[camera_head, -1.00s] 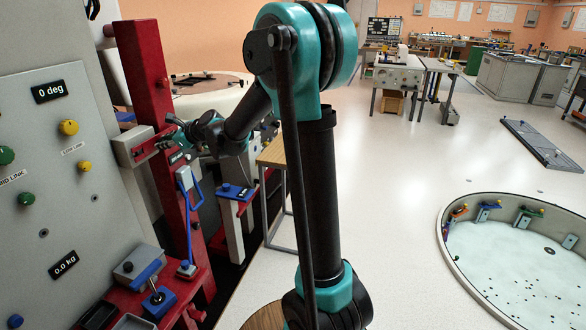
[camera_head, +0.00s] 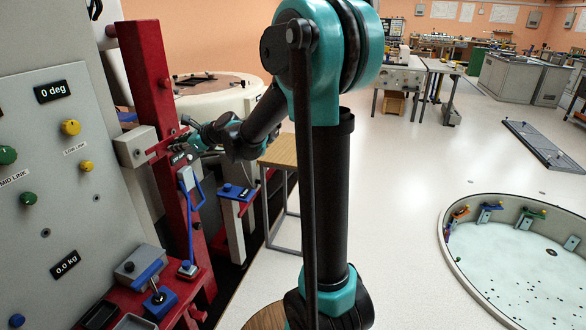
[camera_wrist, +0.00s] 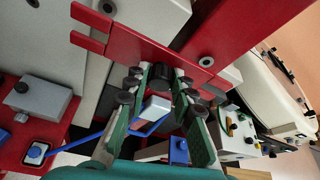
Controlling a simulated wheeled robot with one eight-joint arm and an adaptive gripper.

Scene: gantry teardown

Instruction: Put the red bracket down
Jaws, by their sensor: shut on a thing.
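The red bracket (camera_head: 166,146) is a flat red bar between my gripper and a grey block (camera_head: 137,147) on the panel's side. My gripper (camera_head: 184,141) is shut on it, its fingers pointing left in the head view. In the wrist view the bracket (camera_wrist: 140,42) reaches across the top with a forked left end and bolt holes. The green-backed gripper fingers (camera_wrist: 160,82) meet at its lower edge, around a dark round part. The fork's prongs lie in front of the grey block; I cannot tell whether they touch it.
A red upright post (camera_head: 150,80) stands beside the bracket. A red shelf (camera_head: 135,296) below carries grey and blue fixtures. A wooden-topped table (camera_head: 280,152) stands behind my arm. A round pale pit (camera_head: 530,275) lies at the right; the floor between is clear.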

